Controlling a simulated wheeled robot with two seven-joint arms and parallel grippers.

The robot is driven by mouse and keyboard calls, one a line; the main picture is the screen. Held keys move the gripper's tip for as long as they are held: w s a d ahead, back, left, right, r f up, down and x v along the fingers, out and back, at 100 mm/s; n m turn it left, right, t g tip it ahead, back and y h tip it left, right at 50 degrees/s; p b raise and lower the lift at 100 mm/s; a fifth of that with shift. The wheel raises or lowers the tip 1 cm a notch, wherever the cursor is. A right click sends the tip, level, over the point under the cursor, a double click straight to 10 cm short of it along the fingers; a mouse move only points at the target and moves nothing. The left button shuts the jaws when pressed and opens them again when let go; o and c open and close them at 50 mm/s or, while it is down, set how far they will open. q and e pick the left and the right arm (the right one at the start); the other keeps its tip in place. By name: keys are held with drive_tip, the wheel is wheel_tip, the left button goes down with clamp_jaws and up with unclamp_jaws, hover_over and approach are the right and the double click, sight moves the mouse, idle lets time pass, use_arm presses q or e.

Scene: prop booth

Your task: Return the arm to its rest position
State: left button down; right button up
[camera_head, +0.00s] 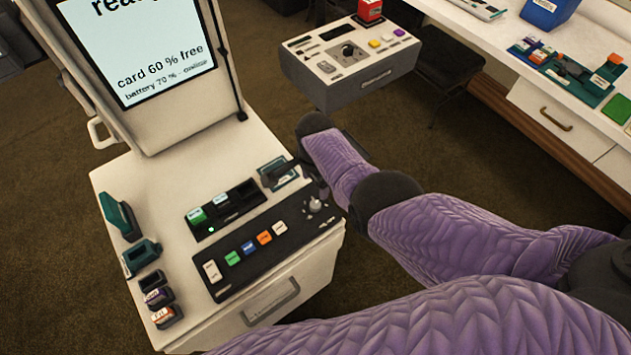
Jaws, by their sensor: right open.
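My right arm (440,220), in a purple sleeve with dark joints, reaches in from the right. Its dark right gripper (288,172) is open above the right side of the white console (130,185). The wrist hides part of the fingers. A small teal-edged piece (280,178) on the console lies right by the fingertips; whether they touch it I cannot tell. My left gripper is not in view.
A lit screen (145,45) stands on the console, with a slot tray (226,207) and a button strip (255,250) below. Teal holders (120,215) line its left edge. A grey control box (350,90) and a white counter (470,25) stand beyond.

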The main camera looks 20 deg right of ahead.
drive_tip(key=shift+f, duration=0.1)
idle(0.3)
drive_tip(key=s+d+n+t, duration=0.2)
drive_tip(key=s+d+n, duration=0.2)
drive_tip(key=s+n, duration=0.4)
drive_tip(key=s+r+n+t, duration=0.1)
drive_tip(key=s+r+n, duration=0.8)
drive_tip(key=s, duration=0.5)
wheel_tip(320, 180, down, 22)
drive_tip(key=s+f+g+b, duration=0.1)
drive_tip(key=s+b, duration=0.1)
drive_tip(key=b, duration=0.3)
drive_tip(key=s+d+f+b, duration=0.1)
drive_tip(key=s+f+b, duration=0.1)
drive_tip(key=s+f, duration=0.5)
drive_tip(key=s+d+f+g+b, duration=0.1)
drive_tip(key=s+d+f+b, duration=0.1)
drive_tip(key=s+f, duration=0.5)
drive_tip(key=shift+f+b, duration=0.3)
drive_tip(key=shift+f, duration=0.1)
